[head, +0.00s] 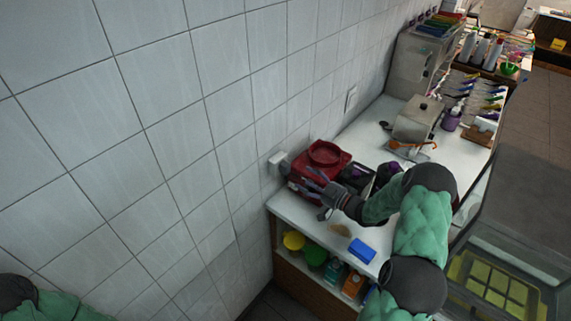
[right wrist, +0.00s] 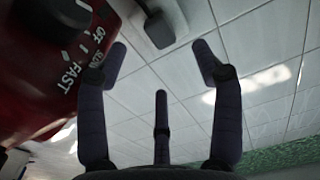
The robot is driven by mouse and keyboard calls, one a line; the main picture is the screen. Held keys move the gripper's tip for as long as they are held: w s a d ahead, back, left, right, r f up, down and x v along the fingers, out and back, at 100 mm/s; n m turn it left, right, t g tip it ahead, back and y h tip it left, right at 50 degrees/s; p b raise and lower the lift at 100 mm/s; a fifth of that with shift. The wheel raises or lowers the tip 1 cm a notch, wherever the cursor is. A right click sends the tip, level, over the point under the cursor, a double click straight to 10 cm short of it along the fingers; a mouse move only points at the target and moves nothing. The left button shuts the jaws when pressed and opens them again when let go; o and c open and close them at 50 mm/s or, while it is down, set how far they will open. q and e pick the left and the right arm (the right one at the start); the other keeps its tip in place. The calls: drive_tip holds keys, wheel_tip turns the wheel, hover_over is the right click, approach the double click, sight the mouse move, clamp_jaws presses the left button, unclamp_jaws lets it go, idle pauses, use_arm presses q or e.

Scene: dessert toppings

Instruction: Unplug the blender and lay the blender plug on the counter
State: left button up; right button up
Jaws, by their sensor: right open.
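The red blender base (head: 325,155) stands on the white counter (head: 365,135) against the tiled wall. The right wrist view shows its red side (right wrist: 45,60) close up, marked OFF and FAST. A pale box (head: 277,160) is on the wall just left of the blender. In the right wrist view a dark rounded piece (right wrist: 158,28) with a strip leading off it lies near the wall; I cannot tell if it is the plug. My right gripper (head: 320,190) is open and empty in front of the blender; its spread fingers (right wrist: 160,65) also show in the wrist view.
A blue block (head: 362,250) and a tan item (head: 340,230) lie near the counter's front end. A metal box (head: 418,118) and a purple bottle (head: 452,118) stand farther back. Yellow and green containers (head: 293,240) sit on the shelf below.

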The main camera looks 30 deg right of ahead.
sight(289, 170)
drive_tip(key=shift+s, duration=0.1)
drive_tip(key=b+x, duration=0.1)
drive_tip(key=x, duration=0.7)
drive_tip(key=shift+f, duration=0.1)
drive_tip(key=shift+w+a+b, duration=0.2)
drive_tip(key=shift+w+b, duration=0.25)
drive_tip(key=shift+w, duration=0.1)
drive_tip(key=shift+b, duration=0.4)
idle(1.0)
clamp_jaws()
